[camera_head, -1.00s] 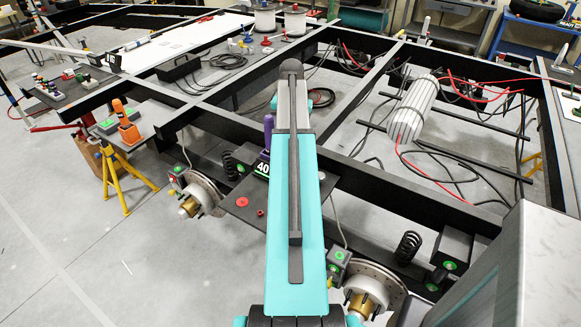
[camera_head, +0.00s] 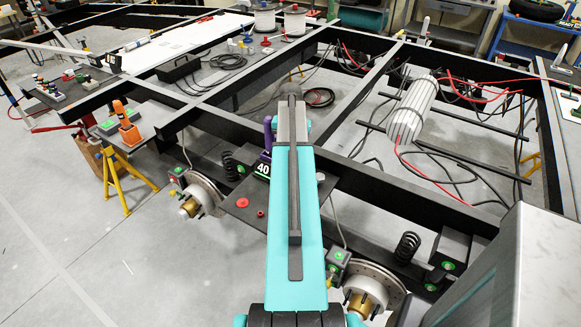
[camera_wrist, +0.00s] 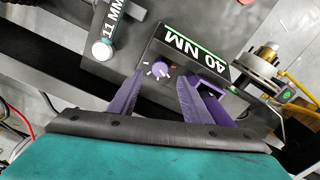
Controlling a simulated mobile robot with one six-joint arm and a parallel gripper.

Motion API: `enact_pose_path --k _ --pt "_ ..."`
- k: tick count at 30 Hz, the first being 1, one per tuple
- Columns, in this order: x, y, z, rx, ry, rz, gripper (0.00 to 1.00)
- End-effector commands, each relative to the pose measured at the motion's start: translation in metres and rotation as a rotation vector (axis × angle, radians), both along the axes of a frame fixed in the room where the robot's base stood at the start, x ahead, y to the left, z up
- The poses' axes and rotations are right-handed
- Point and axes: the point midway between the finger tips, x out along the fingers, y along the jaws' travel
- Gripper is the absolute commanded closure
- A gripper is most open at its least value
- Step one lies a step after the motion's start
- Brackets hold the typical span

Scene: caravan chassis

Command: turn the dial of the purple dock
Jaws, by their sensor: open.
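A purple bracket-like loop (camera_wrist: 272,92) shows beside the block. My gripper (camera_wrist: 160,80) has two purple fingers, spread apart and empty. Their tips lie on either side of the dial in the wrist view; I cannot tell whether they touch it. In the head view my arm hides most of this spot.
A black part marked "11 MM" (camera_wrist: 110,30) with a round pale end lies left of the dock. A hub with a brass centre (camera_wrist: 263,58) is at right. Red round pieces (camera_head: 242,203) lie on the dark plate. Black chassis beams (camera_head: 400,200) surround the area.

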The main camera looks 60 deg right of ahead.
Motion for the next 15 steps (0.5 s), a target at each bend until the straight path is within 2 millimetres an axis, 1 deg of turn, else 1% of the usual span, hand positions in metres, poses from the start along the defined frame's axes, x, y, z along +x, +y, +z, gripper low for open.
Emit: enact_pose_path --k 15 --pt "0.0 0.0 -0.054 0.001 0.0 0.0 0.56"
